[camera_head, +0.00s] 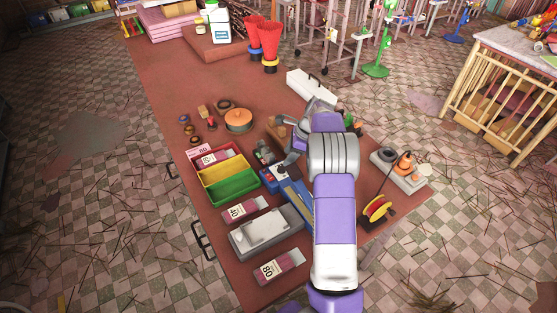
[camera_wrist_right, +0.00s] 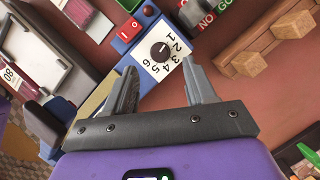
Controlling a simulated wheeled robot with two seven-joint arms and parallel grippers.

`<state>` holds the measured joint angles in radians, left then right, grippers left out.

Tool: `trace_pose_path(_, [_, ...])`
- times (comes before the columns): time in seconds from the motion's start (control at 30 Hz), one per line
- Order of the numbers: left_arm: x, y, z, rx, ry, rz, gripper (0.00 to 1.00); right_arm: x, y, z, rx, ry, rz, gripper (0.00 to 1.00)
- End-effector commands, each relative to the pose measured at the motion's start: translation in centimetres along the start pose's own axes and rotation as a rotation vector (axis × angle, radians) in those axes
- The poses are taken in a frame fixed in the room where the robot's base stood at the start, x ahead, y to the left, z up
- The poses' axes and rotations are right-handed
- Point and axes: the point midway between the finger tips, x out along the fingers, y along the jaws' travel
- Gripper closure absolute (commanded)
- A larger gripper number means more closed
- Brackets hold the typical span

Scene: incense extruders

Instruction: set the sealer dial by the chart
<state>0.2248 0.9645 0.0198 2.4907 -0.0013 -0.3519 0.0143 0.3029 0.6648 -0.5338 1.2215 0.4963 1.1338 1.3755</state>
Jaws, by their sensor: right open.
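The blue sealer (camera_head: 275,177) stands on the brown table, partly hidden by my right arm in the head view. In the right wrist view, its black dial knob (camera_wrist_right: 159,52) sits on a white plate (camera_wrist_right: 152,70) numbered 1 to 6. The knob's exact setting is hard to read. A red switch (camera_wrist_right: 130,29) is beside the plate. My right gripper (camera_wrist_right: 158,66) is open, with its fingers on either side of the dial in this view; contact cannot be told. It also shows in the head view (camera_head: 289,151). I cannot make out a chart. My left gripper is not in view.
A red, yellow and green tray (camera_head: 228,188), a grey tray (camera_head: 298,220) and packets marked 40 (camera_head: 240,210) and 80 (camera_head: 272,270) lie nearby. A NO/GO block (camera_wrist_right: 205,12) and wooden blocks (camera_wrist_right: 250,64) are right of the dial in the wrist view.

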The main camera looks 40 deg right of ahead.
Motion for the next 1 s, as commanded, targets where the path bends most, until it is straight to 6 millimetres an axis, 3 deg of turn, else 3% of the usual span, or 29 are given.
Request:
trace_pose_path(0.1, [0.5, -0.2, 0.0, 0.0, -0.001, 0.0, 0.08, 2.3, 0.1, 0.0, 0.0, 0.001, 0.003, 0.45])
trace_pose_path(0.3, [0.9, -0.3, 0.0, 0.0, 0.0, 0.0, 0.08, 5.0, 0.0, 0.0, 0.0, 0.0, 0.002, 0.45])
trace_pose_path(0.7, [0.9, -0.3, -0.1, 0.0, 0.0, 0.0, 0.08, 5.8, 0.0, 0.0, 0.0, -0.001, -0.001, 0.45])
trace_pose_path(1.0, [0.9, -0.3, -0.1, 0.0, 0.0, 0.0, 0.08, 5.8, 0.0, 0.0, 0.0, -0.001, -0.001, 0.89])
